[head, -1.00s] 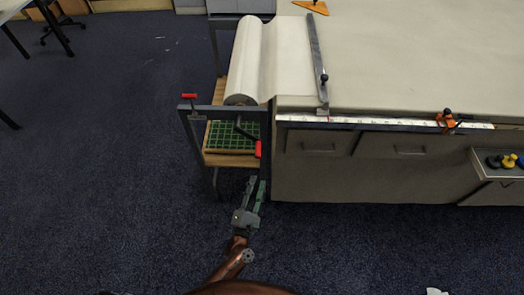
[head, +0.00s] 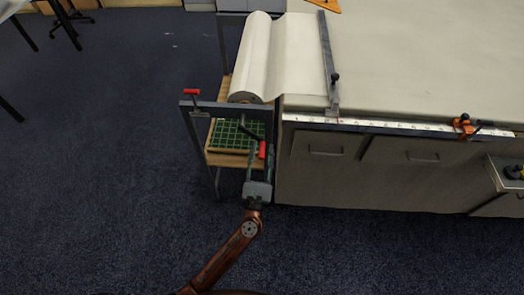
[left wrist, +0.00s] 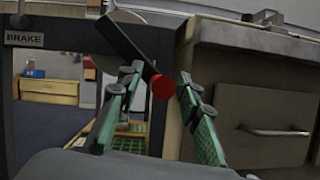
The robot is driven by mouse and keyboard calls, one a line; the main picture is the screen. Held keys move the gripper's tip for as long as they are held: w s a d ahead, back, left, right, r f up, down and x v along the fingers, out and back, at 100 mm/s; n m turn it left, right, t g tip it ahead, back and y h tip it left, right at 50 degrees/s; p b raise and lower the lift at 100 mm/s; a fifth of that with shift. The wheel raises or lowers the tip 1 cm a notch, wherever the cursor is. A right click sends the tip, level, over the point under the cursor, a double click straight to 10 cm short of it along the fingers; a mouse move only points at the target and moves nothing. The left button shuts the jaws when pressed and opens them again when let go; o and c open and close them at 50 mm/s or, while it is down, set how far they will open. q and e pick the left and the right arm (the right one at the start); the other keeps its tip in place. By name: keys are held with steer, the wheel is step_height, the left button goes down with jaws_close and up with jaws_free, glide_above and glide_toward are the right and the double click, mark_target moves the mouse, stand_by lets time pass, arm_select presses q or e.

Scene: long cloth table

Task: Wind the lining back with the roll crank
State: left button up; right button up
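The roll crank (head: 262,150) has a dark arm and a red handle, and hangs at the front end of the roll stand. The cream lining roll (head: 247,80) lies on the stand, with its sheet running right onto the table. My left gripper (head: 259,148) is at the crank handle, fingers pointing toward it. In the left wrist view its green-padded fingers (left wrist: 158,80) are spread, with the red handle end (left wrist: 163,87) between them and a visible gap at the left finger. Whether the right finger touches is unclear. My right gripper is not in view.
A red-topped lever (head: 191,92) stands at the stand's left corner; a BRAKE sign (left wrist: 24,39) shows in the left wrist view. A metal bar (head: 327,60) lies across the lining. The drawer cabinet (head: 335,165) closely borders the crank's right side.

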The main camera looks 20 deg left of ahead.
arm_select(q)
steer(key=shift+c, duration=0.3)
jaws_close()
stand_by(0.5)
